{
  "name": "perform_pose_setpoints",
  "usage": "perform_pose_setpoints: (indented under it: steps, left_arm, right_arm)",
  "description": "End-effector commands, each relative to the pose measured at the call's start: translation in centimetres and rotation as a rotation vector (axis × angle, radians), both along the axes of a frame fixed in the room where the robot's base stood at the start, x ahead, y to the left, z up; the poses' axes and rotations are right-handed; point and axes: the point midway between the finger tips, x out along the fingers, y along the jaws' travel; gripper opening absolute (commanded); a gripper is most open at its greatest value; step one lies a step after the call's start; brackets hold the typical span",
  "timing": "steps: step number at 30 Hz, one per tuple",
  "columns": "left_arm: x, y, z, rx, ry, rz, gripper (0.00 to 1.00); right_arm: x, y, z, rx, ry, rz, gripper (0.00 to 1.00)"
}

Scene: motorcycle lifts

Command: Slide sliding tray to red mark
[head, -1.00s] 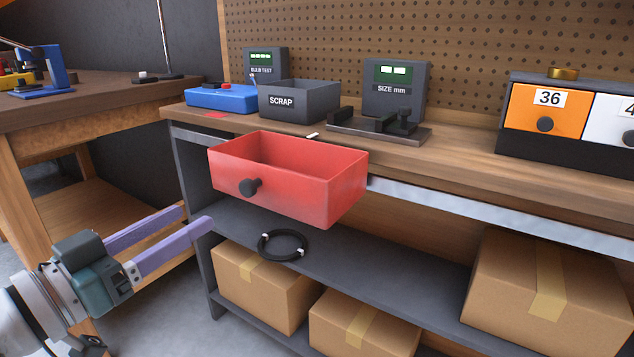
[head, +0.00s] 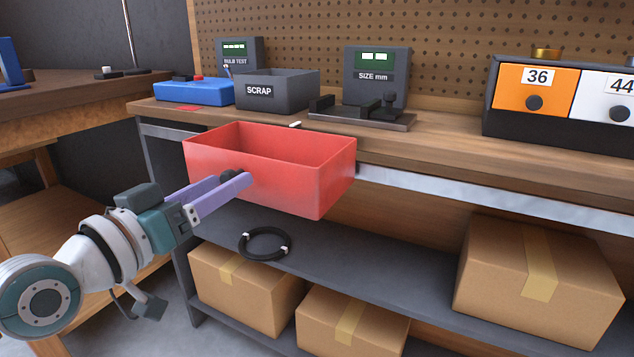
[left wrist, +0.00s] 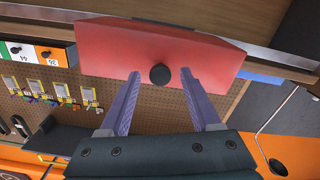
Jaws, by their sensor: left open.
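The sliding tray (head: 270,185) is a red open box hanging on the metal rail at the front edge of the workbench. Its round black knob (left wrist: 159,74) is on the front face. The red mark (head: 178,108) is a small patch on the bench top, left of the tray. My left gripper (head: 231,179) is open, with its two purple fingers pointing at the tray front. In the left wrist view the knob shows between the fingertips, with a gap on each side. In the head view the fingers partly hide the knob. My right gripper is not in view.
The metal rail (head: 480,203) runs right from the tray. A white mark (head: 295,124) lies on the bench behind it. A scrap bin (head: 290,90), a blue box (head: 193,93) and a gauge stand farther back. A black ring (head: 265,243) lies on the shelf below.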

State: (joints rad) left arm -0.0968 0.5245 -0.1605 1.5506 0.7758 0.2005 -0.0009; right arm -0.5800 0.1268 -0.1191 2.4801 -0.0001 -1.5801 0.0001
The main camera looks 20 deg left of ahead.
Motion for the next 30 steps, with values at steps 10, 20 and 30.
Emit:
perform_pose_setpoints:
  steps: [10, 20, 30]
  left_arm:
    - [-0.01, -0.01, 0.01, 0.000, 0.000, 0.000, 0.46]
    - [-0.03, 0.00, 0.01, 0.000, 0.000, 0.000, 0.09]
    - [-0.03, 0.00, 0.02, 0.001, 0.000, 0.000, 0.00]
  right_arm:
    - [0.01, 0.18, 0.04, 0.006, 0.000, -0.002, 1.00]
    - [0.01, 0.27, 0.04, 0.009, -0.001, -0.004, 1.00]
    - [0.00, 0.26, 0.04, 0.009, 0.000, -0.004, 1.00]
